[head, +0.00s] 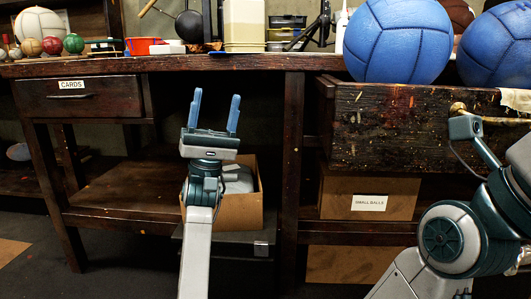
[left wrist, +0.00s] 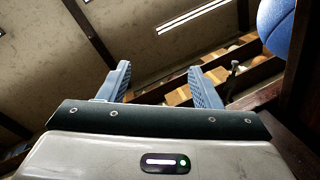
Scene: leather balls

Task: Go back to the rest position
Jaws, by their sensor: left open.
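My left gripper (head: 215,100) points upward in front of the workbench, left of the middle in the head view. Its two blue fingers are apart with nothing between them. The same fingers show in the left wrist view (left wrist: 158,69), open and empty against the wall and ceiling. My right arm (head: 450,240) comes in at the lower right of the head view, close in front of the open drawer (head: 400,140). Its gripper fingers do not show.
The workbench top (head: 180,63) runs across behind my left gripper. Two large blue balls (head: 398,40) (head: 500,48) sit at the drawer on the right. An open cardboard box (head: 235,208) stands on the lower shelf behind my left arm. A closed drawer (head: 80,97) is at left.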

